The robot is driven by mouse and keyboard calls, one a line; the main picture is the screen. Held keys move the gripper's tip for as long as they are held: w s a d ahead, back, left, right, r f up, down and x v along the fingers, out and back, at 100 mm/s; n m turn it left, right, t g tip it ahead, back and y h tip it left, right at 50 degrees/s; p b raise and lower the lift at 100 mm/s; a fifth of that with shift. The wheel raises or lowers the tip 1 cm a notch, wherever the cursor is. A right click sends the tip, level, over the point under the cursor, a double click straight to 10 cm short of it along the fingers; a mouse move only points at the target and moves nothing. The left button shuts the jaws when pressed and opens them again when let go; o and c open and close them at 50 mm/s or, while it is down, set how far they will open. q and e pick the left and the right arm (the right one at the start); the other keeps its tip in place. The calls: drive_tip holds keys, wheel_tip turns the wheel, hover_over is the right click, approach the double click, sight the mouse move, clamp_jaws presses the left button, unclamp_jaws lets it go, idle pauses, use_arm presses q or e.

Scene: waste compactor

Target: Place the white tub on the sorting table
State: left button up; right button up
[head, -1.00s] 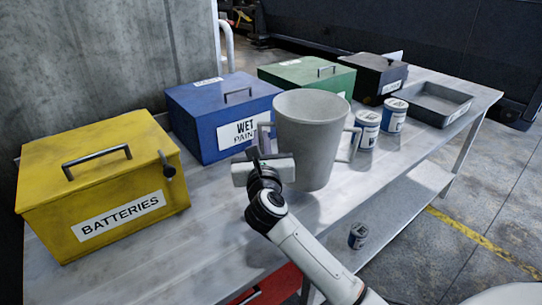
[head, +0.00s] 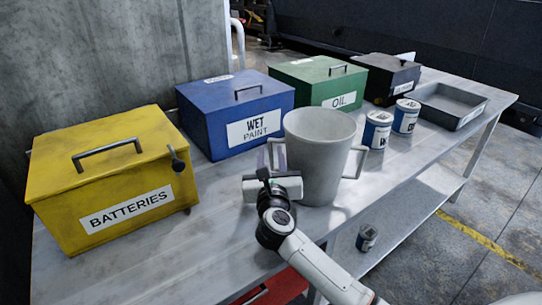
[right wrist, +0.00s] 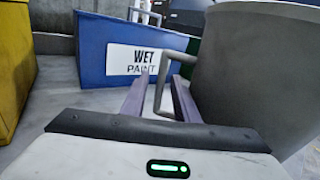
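The white tub (head: 320,158), a grey-white bucket with a loop handle on each side, stands upright over the sorting table (head: 215,235), its base appearing to rest on the top near the front edge. My right gripper (head: 277,155) is at the tub's left handle. In the right wrist view the two fingers (right wrist: 158,95) are apart, with the handle's bar between them and gaps beside it. The tub (right wrist: 258,75) fills the right of that view. My left gripper is not in view.
Along the back stand a yellow batteries box (head: 110,180), a blue wet paint box (head: 235,112), a green oil box (head: 320,80) and a black box (head: 385,75). Two cans (head: 377,130) stand right of the tub, before a dark tray (head: 450,103). Another can (head: 366,238) sits on the lower shelf.

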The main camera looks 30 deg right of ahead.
drive_tip(key=shift+r, duration=0.15)
drive_tip(key=b+v, duration=0.1)
drive_tip(key=v, duration=1.1)
